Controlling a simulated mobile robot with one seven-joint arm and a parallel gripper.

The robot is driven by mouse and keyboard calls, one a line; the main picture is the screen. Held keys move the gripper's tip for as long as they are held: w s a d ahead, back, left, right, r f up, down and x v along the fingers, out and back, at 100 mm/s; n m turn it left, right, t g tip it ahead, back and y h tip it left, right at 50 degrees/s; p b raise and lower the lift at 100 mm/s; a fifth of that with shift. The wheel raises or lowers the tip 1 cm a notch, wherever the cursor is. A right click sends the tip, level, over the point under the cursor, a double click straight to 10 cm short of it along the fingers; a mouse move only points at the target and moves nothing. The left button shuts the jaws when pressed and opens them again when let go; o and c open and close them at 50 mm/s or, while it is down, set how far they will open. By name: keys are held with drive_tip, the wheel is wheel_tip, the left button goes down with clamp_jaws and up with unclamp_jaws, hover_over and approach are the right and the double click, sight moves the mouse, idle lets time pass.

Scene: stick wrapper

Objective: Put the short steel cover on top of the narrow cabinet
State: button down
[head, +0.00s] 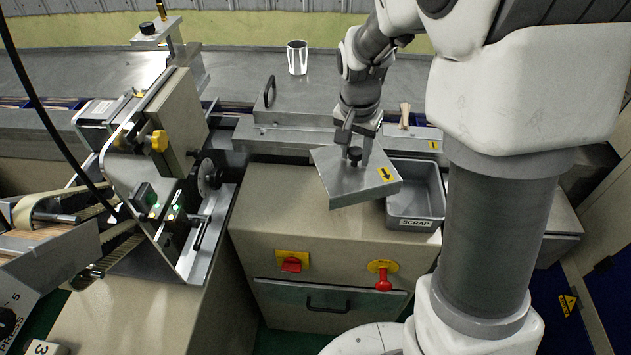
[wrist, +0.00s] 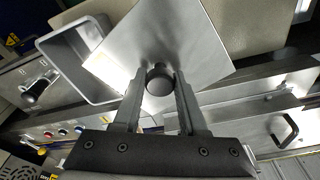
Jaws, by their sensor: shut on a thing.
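The short steel cover (head: 345,178) is a flat grey plate with a yellow arrow label and a black knob. My gripper (head: 355,152) is shut on the knob from above. In the wrist view the knob sits between the two fingers (wrist: 160,82), with the plate (wrist: 205,40) beyond them. The cover hangs tilted over the front right part of the top of a beige cabinet (head: 275,225), which looks like the narrow cabinet. The cover hides part of the cabinet's top, and I cannot tell the exact gap.
A grey scrap bin (head: 415,208) stands close to the cover's right edge; it also shows in the wrist view (wrist: 75,58). A longer steel cover with a handle (head: 300,105) lies behind. A machine with a black handwheel (head: 207,175) is at the left. A metal cup (head: 297,58) stands farther back.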

sight(318, 161)
drive_tip(key=a+f, duration=0.1)
drive_tip(key=a, duration=0.1)
drive_tip(key=w+a+f, duration=0.1)
drive_tip(key=a+f, duration=0.1)
drive_tip(key=a, duration=0.1)
drive_tip(key=w+a+f, duration=0.1)
drive_tip(key=a, duration=0.1)
drive_tip(key=shift+a+f, duration=0.2)
drive_tip(key=shift+a, duration=0.05)
drive_tip(key=shift+f, duration=2)
drive_tip(key=shift+f, duration=0.2)
drive_tip(key=shift+c, duration=2.3)
unclamp_jaws()
